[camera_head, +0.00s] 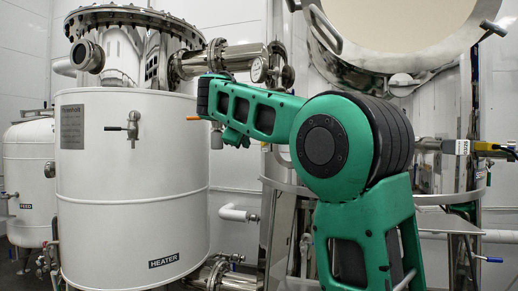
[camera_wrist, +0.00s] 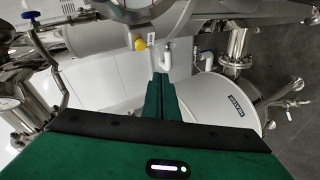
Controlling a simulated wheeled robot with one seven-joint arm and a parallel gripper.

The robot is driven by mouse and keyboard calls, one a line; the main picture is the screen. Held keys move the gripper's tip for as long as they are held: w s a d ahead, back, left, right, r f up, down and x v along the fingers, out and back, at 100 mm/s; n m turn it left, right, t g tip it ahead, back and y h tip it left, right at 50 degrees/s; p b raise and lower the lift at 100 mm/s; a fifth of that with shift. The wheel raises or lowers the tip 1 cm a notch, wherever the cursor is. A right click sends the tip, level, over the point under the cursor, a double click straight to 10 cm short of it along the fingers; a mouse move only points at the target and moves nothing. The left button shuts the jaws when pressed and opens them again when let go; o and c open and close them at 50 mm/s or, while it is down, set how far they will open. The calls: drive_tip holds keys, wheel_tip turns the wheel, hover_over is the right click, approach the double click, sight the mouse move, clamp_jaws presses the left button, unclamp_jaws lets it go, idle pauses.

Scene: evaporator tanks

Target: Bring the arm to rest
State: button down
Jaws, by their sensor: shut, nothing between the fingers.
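My green arm (camera_head: 335,150) stands in front of the tanks in the head view, bent at a large round joint, with its upper part reaching left toward the white HEATER tank (camera_head: 130,200). My gripper (camera_wrist: 161,78) shows in the wrist view as two green fingers lying together, with nothing between them. I cannot make out the fingers in the head view. The HEATER tank also shows in the wrist view (camera_wrist: 215,90), beyond the fingers and to the right; I cannot tell the exact gap.
A smaller FEED tank (camera_head: 28,165) stands at the far left. A large steel vessel with a round hatch (camera_head: 400,30) is behind my arm. Grey floor (camera_wrist: 290,50) shows at right in the wrist view.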

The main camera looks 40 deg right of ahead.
drive_tip(key=shift+a, duration=0.35)
idle(0.3)
drive_tip(key=s+d+f+m+g+y, duration=0.2)
drive_tip(key=s+d+f+m, duration=0.1)
drive_tip(key=s+f, duration=0.7)
drive_tip(key=s+d+f+m+g+y, duration=0.2)
drive_tip(key=s+f, duration=0.5)
drive_tip(key=f, duration=0.6)
drive_tip(key=s+a+f+m+g+y, duration=0.1)
drive_tip(key=s+a+f+m+g, duration=0.1)
drive_tip(key=s+f, duration=0.5)
drive_tip(key=s+a+f+m+g+y, duration=0.1)
drive_tip(key=s+a+f, duration=0.4)
drive_tip(key=s, duration=0.7)
drive_tip(key=s+a+f+m+g+y, duration=0.2)
drive_tip(key=s+a+f+m, duration=0.2)
drive_tip(key=s+f, duration=0.5)
drive_tip(key=shift+s+a+g+y, duration=0.2)
drive_tip(key=shift+g+y, duration=0.1)
drive_tip(key=shift+y, duration=0.1)
